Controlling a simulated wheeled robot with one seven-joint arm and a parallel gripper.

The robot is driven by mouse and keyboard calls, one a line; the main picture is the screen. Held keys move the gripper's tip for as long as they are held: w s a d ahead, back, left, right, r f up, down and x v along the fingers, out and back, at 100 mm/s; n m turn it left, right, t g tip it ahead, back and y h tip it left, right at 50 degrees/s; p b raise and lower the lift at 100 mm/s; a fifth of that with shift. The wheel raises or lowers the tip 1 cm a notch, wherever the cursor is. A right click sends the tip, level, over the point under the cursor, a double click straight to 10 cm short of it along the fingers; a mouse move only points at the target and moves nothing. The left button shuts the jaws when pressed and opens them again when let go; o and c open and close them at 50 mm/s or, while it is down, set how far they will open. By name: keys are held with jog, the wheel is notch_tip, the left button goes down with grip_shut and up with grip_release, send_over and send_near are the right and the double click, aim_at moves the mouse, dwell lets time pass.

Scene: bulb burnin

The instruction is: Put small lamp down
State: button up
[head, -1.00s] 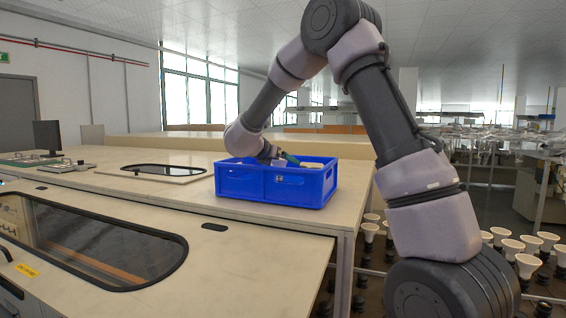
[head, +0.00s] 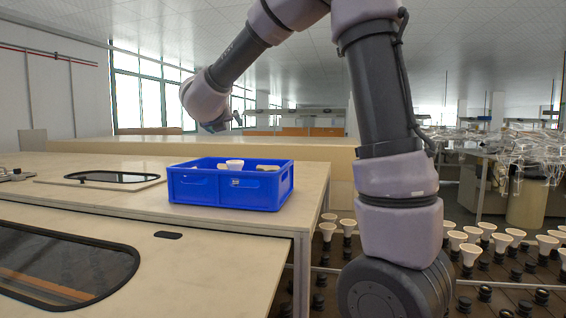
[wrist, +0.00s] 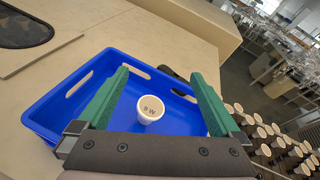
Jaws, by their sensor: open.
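A small white lamp (wrist: 151,108) with dark lettering on its round face stands in the blue crate (wrist: 85,88), seen between my fingers in the wrist view. In the head view a white lamp top (head: 235,162) shows above the rim of the blue crate (head: 225,190). My gripper (wrist: 160,75) has two green fingers spread wide apart, with nothing held between them. In the head view my gripper (head: 224,121) is above the crate, clear of it. The crate's front wall hides the lower part of its contents.
A dark window panel (head: 112,177) lies to the left. Many white lamps (head: 515,235) stand in racks at right.

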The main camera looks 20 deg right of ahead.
jog(key=s+d+r+n+y, duration=0.1)
jog(key=s+r+n+y, duration=0.3)
jog(key=n, duration=0.5)
jog(key=s+d+r+n+y, duration=0.15)
jog(key=s+n+y, duration=0.25)
jog(key=s+n, duration=0.4)
jog(key=s+d+f+n+g, duration=0.3)
jog(key=s+f+n, duration=0.3)
jog(key=s+n, duration=0.2)
jog(key=s+d+f+n+g, duration=0.3)
jog(key=s+f+n, duration=0.3)
jog(key=s, duration=0.7)
jog(key=shift+d+f+n+g+h, duration=0.35)
jog(key=shift+d+n, duration=0.45)
jog(key=shift+n, duration=0.3)
